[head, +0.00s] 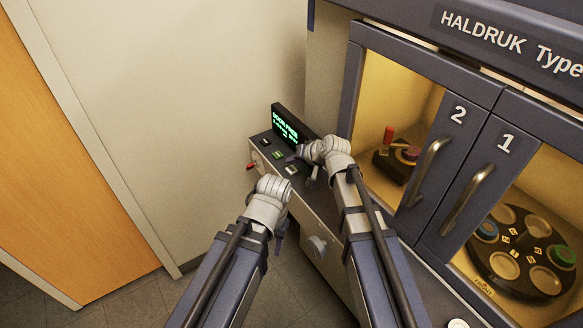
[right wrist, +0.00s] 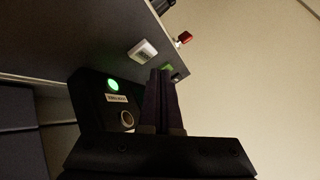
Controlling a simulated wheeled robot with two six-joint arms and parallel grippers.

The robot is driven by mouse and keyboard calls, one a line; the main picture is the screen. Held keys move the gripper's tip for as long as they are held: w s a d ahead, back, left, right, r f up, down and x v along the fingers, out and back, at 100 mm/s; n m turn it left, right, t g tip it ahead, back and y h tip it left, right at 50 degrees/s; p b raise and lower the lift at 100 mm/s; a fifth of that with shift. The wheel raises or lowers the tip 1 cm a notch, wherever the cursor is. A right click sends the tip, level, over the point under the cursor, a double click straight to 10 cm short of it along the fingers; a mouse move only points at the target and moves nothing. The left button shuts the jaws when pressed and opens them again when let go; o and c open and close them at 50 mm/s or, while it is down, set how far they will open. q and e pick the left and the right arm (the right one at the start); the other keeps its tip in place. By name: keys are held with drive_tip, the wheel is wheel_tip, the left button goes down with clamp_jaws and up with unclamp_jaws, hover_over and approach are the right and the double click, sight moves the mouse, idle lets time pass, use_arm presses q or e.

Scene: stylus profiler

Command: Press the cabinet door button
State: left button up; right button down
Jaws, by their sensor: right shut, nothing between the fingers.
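A control panel with a row of small buttons stands left of the cabinet. A green button (head: 278,155) and a white button (head: 291,169) show on its top. In the right wrist view the green button (right wrist: 168,68) is just beyond my right fingertips and partly hidden, and the white button (right wrist: 142,51) is beside them. I cannot read which button is labelled for the door. My right gripper (head: 293,157) is shut and empty, low over the panel; whether it touches is unclear. My left gripper (head: 279,244) hangs in front of the panel, its opening unclear.
A display (head: 289,125) with green text, apparently "DOOR FREE", stands behind the buttons. A red knob (head: 251,166) sticks out at the panel's left. Cabinet doors 2 (head: 433,158) and 1 (head: 478,190) look shut. A green lamp (right wrist: 113,85) is lit in the right wrist view.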

sight(293, 171)
wheel_tip(293, 171, up, 4)
drive_tip(key=p, duration=0.3)
drive_tip(key=shift+r+p, duration=0.15)
drive_tip(key=shift+p, duration=0.15)
idle(1.3)
